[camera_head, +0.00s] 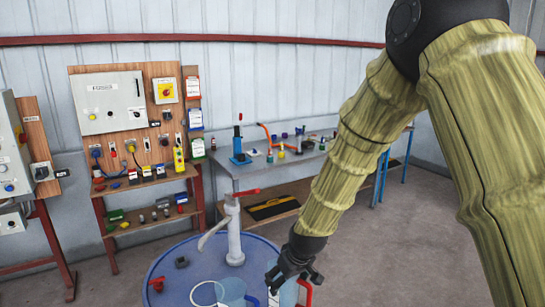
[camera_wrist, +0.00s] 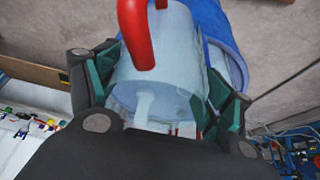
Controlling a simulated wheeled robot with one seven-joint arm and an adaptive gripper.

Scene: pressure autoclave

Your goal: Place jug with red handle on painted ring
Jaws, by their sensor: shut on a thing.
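The jug with the red handle (camera_head: 289,294) is pale blue and translucent, at the bottom of the head view. My gripper (camera_head: 291,272) is shut on it from above. In the wrist view the jug (camera_wrist: 160,75) sits between the green finger pads, its red handle (camera_wrist: 134,35) towards the top. The painted ring (camera_head: 196,293) is a white outline on the blue drum top (camera_head: 172,275), left of my gripper. A second pale-blue jug (camera_head: 232,291) with a blue handle overlaps the ring's right side in the picture. I cannot tell whether the held jug touches the drum.
A grey hand pump (camera_head: 234,240) with a red lever stands on the drum, left of and behind my gripper. A red-topped fitting (camera_head: 157,285) and a small dark block (camera_head: 181,262) are also on the drum. A workbench (camera_head: 270,165) stands behind.

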